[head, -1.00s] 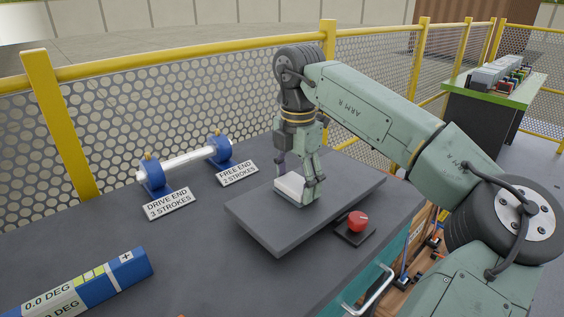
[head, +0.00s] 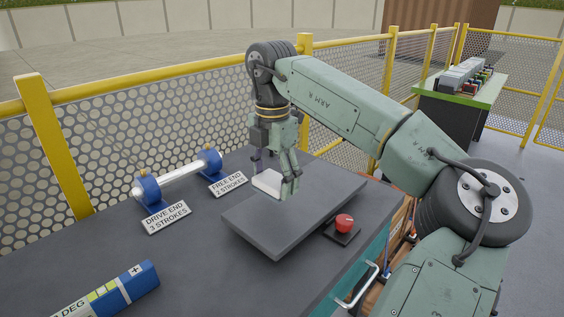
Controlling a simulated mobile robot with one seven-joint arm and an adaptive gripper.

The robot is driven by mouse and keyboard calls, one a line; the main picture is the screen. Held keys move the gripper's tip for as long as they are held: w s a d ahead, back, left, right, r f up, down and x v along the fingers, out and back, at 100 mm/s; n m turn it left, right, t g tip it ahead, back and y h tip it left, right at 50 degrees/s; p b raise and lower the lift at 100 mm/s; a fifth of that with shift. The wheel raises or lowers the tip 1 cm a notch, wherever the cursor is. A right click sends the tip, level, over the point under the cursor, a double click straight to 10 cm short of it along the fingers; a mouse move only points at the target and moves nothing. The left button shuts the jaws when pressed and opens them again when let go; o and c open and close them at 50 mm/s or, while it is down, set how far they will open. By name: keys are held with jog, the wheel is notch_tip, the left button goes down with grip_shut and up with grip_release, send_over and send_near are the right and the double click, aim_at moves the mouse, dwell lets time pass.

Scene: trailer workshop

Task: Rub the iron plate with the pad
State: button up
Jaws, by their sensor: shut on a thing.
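The iron plate (head: 290,226) is a thick dark grey slab lying on the grey bench. The pad (head: 267,183) is a pale, near-white block at the plate's far left edge. My gripper (head: 276,178) points down and is shut on the pad from above, with one finger on the near right side. The pad appears to be on or just above the plate; its underside is hidden, so contact cannot be told.
A red button (head: 344,222) on a dark base sits right of the plate. A silver shaft (head: 180,180) in blue end blocks stands at the left, with signs reading DRIVE END 3 STROKES (head: 165,216) and FREE END 2 STROKES (head: 228,184). A blue level (head: 115,292) lies front left. Yellow-framed mesh fencing (head: 120,150) runs behind.

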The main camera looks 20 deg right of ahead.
jog(key=shift+r+p, duration=0.55)
jog(key=shift+r, duration=0.9)
